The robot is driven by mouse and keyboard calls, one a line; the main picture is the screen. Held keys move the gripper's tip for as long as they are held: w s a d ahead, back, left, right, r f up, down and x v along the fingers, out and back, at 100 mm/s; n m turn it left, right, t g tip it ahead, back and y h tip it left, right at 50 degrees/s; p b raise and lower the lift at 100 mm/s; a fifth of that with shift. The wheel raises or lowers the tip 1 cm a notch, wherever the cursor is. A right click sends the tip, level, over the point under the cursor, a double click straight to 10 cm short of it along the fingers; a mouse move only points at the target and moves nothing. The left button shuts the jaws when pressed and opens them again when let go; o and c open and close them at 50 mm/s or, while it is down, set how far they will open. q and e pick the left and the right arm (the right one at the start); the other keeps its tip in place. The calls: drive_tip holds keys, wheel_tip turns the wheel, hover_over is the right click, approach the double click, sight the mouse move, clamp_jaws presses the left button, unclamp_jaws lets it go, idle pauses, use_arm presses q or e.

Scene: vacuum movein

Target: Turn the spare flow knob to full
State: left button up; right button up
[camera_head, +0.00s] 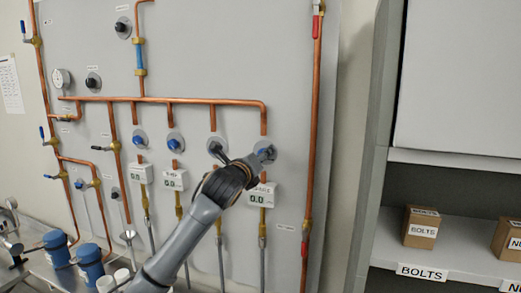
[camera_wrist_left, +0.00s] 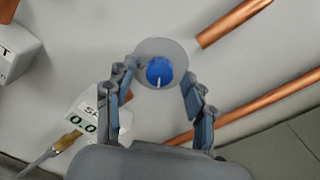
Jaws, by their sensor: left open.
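The spare flow knob (camera_wrist_left: 159,71) is a blue round knob with a white pointer line, on a grey disc (camera_wrist_left: 178,47) on the wall panel. In the left wrist view its pointer points down. My left gripper (camera_wrist_left: 160,78) is open, with one finger on each side of the knob and gaps visible. In the head view, my left gripper (camera_head: 259,157) is in front of the grey disc (camera_head: 272,147) and hides most of the knob. The white meter below (camera_head: 262,196) reads 0.0; its label is partly covered. My right gripper is not in view.
Copper pipes cross the panel, with a vertical one (camera_head: 313,130) right of the knob. Other blue knobs (camera_head: 139,141) and meters (camera_head: 174,180) sit to the left. A shelf (camera_head: 450,250) with boxes (camera_head: 421,227) stands at the right.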

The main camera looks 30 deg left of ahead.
use_arm(q)
drive_tip(key=shift+w+a, duration=0.1)
drive_tip(key=shift+w, duration=0.35)
drive_tip(key=shift+c, duration=0.4)
clamp_jaws()
drive_tip(key=shift+n, duration=0.3)
